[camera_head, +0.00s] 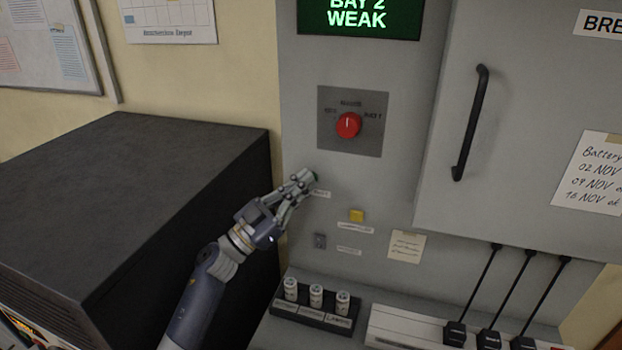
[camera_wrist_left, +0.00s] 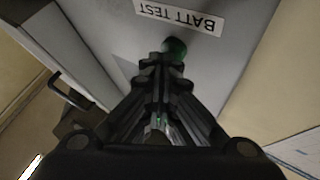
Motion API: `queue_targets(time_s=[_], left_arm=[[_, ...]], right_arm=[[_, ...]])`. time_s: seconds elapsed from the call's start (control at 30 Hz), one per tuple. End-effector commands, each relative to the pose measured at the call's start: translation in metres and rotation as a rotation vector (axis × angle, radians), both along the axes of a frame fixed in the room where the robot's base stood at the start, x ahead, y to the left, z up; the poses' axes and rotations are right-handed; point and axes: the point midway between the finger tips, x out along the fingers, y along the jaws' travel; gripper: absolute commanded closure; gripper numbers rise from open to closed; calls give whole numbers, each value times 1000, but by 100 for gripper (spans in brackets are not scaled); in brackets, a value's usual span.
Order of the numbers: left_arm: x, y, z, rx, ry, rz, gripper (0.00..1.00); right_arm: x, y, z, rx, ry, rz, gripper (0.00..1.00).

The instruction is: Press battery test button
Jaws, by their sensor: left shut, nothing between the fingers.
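The green battery test button (camera_wrist_left: 175,46) sits on the grey panel beside a label (camera_wrist_left: 176,16) reading "BATT TEST", in the left wrist view. In the head view only a small green edge of the button (camera_head: 316,176) shows past the fingertips. My left gripper (camera_head: 303,179) is shut and empty, with its tips at the button. In the left wrist view the closed fingertips (camera_wrist_left: 163,60) overlap the near side of the button; I cannot tell whether they touch it. The green screen (camera_head: 359,17) reads "BAY 2 WEAK". My right gripper is out of view.
A red selector knob (camera_head: 348,125) is above the button. A yellow button (camera_head: 357,215) and a grey switch (camera_head: 320,241) are below. A black cabinet (camera_head: 150,190) stands left of the panel. A cabinet door with a black handle (camera_head: 470,122) is to the right.

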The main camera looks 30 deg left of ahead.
Motion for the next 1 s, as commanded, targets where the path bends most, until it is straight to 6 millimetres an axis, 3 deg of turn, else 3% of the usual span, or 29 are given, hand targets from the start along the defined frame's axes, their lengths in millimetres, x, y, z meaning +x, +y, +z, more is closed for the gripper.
queue_targets(time_s=[0.2, 0.57, 1.0], left_arm=[[-11, -3, 0, -2, 3, 0, 100], [-14, -3, -1, -1, 1, 1, 100], [-53, -13, 0, -1, 3, 1, 100]], right_arm=[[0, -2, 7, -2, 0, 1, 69], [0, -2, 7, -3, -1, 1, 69], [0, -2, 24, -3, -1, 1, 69]])
